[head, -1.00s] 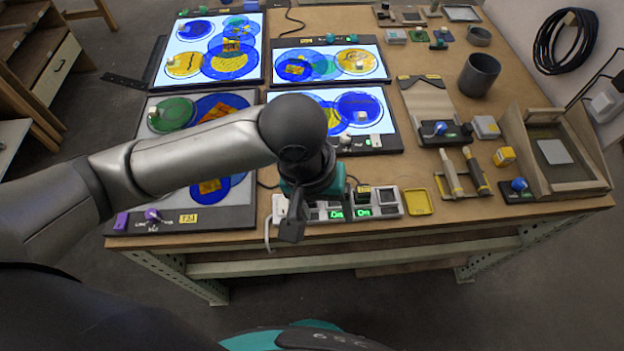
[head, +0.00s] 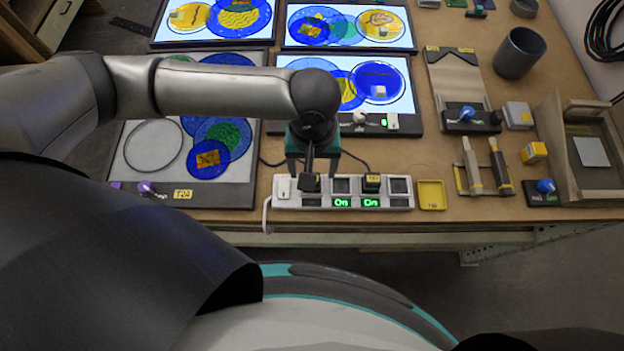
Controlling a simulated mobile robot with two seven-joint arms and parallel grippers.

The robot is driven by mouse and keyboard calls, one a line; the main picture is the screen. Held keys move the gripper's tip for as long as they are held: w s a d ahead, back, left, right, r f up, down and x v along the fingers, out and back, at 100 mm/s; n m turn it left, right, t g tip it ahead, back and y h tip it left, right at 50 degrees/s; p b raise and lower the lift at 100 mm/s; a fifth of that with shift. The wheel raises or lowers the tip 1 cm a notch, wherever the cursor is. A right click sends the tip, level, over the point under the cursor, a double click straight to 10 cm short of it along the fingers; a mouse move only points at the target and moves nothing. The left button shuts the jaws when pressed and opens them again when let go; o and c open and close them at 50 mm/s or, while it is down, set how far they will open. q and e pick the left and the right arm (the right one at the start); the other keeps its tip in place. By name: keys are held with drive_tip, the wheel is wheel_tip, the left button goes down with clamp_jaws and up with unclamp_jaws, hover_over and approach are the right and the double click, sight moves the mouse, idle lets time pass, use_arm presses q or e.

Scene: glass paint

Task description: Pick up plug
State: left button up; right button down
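My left gripper (head: 313,170) points down over the left part of the white power strip (head: 290,203). Its two teal fingers stand apart, one on each side of a dark part that hangs in front. Two green "On" displays are lit on the strip. My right gripper is not in view.
Lit panels (head: 413,100) with coloured discs lie behind the strip. The unlit T2A panel (head: 245,190) is at left. The table's front edge runs close below the strip.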

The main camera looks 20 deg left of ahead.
use_arm(q)
drive_tip(key=shift+w+a+f+b, duration=0.1)
drive_tip(key=shift+f+b, duration=0.35)
drive_tip(key=shift+f, duration=2.3)
drive_tip(key=shift+c, duration=0.2)
clamp_jaws()
